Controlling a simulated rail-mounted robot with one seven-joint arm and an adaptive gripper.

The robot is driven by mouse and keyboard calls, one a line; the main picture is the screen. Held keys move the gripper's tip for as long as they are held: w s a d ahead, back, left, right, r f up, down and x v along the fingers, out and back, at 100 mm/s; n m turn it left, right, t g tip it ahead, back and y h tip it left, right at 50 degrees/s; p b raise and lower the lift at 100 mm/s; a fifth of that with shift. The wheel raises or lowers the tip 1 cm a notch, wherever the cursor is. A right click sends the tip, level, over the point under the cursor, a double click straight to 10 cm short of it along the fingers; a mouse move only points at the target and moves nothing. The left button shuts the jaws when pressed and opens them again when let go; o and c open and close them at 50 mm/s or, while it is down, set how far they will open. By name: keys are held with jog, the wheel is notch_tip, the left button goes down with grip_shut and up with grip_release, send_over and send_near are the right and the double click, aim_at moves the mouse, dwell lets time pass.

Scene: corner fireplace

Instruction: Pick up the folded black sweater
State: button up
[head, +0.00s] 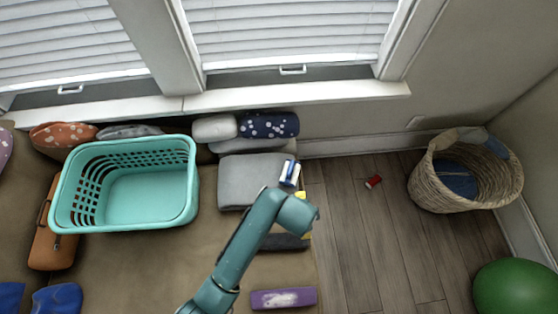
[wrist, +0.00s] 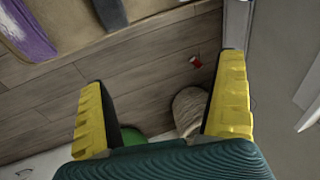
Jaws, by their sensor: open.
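A dark folded cloth (head: 284,242), which looks like the black sweater, lies near the right edge of the tan couch in the head view. My arm partly covers it. A dark strip at the top of the wrist view (wrist: 109,12) appears to be the same cloth. My gripper (wrist: 162,78) is open and empty, its yellow fingers spread wide over the floor in the wrist view. In the head view its yellow finger parts show beside my arm, above the couch's right edge and apart from the dark cloth.
A teal basket (head: 128,222) and a grey folded cloth (head: 236,183) rest on the couch, with a purple folded cloth (head: 283,298) near its front. A red can (head: 373,181), wicker basket (head: 440,190) and green ball (head: 516,290) are on the floor. Bare floor lies between.

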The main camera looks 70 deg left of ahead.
aim_at(280, 240)
jog(key=s+f+g+b, duration=0.1)
jog(key=s+f+b, duration=0.1)
jog(key=f, duration=0.6)
jog(key=s+d+f+h+b, duration=0.1)
jog(key=s+f+b, duration=0.2)
jog(key=f, duration=0.4)
jog(key=s+f+g+b, duration=0.1)
jog(key=s+f+b, duration=0.2)
jog(key=f, duration=0.5)
jog(key=shift+d+f+m+g+h+b, duration=0.15)
jog(key=shift+f+m+g+h+b, duration=0.2)
jog(key=shift+b, duration=0.25)
jog(key=f+b, duration=0.1)
jog(key=f, duration=0.1)
jog(key=f+b, duration=0.3)
jog(key=f, duration=0.1)
jog(key=shift+s, duration=0.4)
jog(key=shift+w+r, duration=0.1)
jog(key=shift+r, duration=0.05)
jog(key=c, duration=1.1)
jog(key=shift+r, duration=0.1)
jog(key=shift+c, duration=0.7)
